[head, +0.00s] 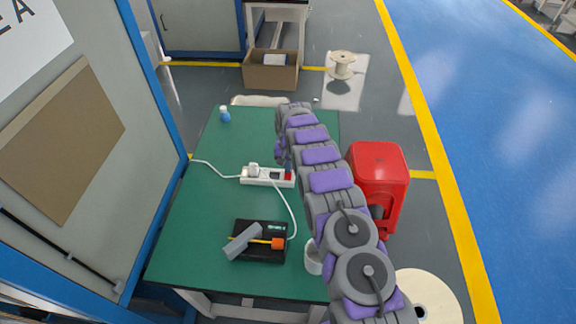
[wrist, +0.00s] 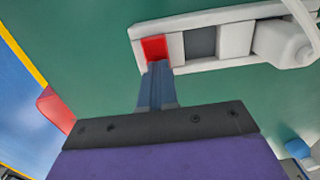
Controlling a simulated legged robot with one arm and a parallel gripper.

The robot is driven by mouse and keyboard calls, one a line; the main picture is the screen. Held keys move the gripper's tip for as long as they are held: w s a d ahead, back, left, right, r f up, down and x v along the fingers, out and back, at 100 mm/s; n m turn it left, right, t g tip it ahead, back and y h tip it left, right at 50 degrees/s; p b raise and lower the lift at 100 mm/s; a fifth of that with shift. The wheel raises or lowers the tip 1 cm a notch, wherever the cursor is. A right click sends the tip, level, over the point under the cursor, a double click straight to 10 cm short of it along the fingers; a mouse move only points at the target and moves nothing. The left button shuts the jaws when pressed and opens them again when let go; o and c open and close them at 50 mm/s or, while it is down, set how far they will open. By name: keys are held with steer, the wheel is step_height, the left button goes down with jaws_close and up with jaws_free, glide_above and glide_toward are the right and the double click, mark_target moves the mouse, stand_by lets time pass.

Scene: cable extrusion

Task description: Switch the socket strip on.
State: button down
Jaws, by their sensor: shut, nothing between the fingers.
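The white socket strip (head: 262,179) lies on the green table in the head view, with its red switch (head: 288,176) at the right end. In the wrist view the strip (wrist: 203,63) runs across the top, with the red switch (wrist: 154,48) at its left end. My gripper (wrist: 157,68) is shut and empty, its fingertips at the lower edge of the red switch. I cannot tell whether they touch it. A white plug (wrist: 278,40) sits in the strip to the right of a dark socket. The switch's position cannot be told.
The green table (head: 190,235) also bears a black device (head: 245,227) with a grey block and orange-tipped tool, and a blue bottle (head: 224,115). A white cable runs from the strip to the device. A red bin (head: 378,165) stands right of the table.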

steer(key=shift+s+d+f, duration=0.15)
steer(key=shift+s+f, duration=0.05)
steer(key=shift+f, duration=0.2)
steer(key=shift+s+d+f, duration=0.1)
steer(key=shift+s+f, duration=0.1)
steer(key=shift+f, duration=0.2)
steer(key=shift+s, duration=0.1)
steer(key=shift+s+f+g+p, duration=0.2)
steer(key=shift+s+p, duration=0.1)
steer(key=shift+s, duration=0.15)
steer(key=shift+s+f+g+p, duration=0.2)
steer(key=shift+s+p, duration=0.1)
steer(key=shift+s, duration=0.1)
step_height(320, 180, up, 10)
steer(key=w+a+p, duration=0.1)
steer(key=w+p, duration=0.1)
steer(key=w, duration=0.1)
step_height(320, 180, up, 6)
steer(key=r+t, duration=0.1)
glide_above(289, 177)
steer(key=w, duration=0.3)
steer(key=shift+w+f+p, duration=0.2)
steer(key=shift+f+p, duration=0.05)
steer(key=shift+p, duration=0.05)
